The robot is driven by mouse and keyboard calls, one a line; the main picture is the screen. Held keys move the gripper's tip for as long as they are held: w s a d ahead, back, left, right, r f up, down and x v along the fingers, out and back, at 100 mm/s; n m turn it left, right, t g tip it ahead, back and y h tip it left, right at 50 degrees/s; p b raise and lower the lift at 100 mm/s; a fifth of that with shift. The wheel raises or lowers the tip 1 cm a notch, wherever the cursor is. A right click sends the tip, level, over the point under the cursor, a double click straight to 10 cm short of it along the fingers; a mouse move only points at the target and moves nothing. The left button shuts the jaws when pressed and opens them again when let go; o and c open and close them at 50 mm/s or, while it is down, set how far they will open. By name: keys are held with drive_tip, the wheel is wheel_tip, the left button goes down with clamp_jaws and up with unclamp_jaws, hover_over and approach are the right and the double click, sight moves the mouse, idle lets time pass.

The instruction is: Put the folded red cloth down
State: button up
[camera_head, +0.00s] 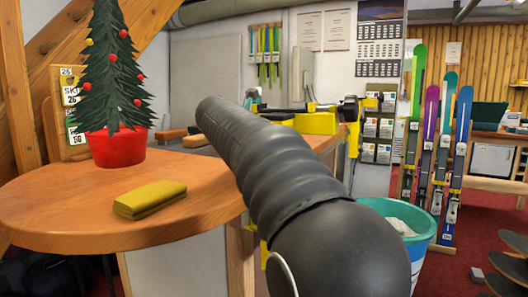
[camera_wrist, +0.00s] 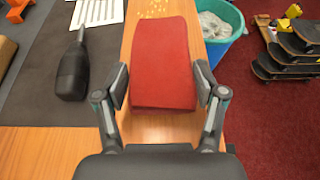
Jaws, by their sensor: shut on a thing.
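The folded red cloth (camera_wrist: 163,62) shows in the wrist view, flat and roughly rectangular, between the two fingers of my gripper (camera_wrist: 161,86). My gripper is shut on its near part, one finger at each side. Below it is the wooden bench top (camera_wrist: 158,129); I cannot tell how much gap there is between cloth and wood. In the head view my dark arm covers the middle of the picture, and the gripper and red cloth are hidden.
A folded yellow cloth (camera_head: 150,199) and a small tree in a red pot (camera_head: 117,146) stand on the rounded wooden top (camera_head: 60,205). In the wrist view, a black bottle-shaped thing (camera_wrist: 73,72) lies on a grey mat (camera_wrist: 28,100). A turquoise bin (camera_wrist: 235,38) and skateboards (camera_wrist: 285,62) are right.

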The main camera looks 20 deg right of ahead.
drive_tip(key=shift+f, duration=1.5)
drive_tip(key=shift+f, duration=0.2)
drive_tip(key=o, duration=1.1)
drive_tip(key=shift+f+b, duration=0.2)
drive_tip(key=shift+b, duration=0.35)
drive_tip(key=v, duration=1.4)
drive_tip(key=shift+w+r+p, duration=0.15)
drive_tip(key=shift+r+p, duration=0.15)
drive_tip(key=shift+p, duration=0.05)
drive_tip(key=shift+w+a, duration=0.1)
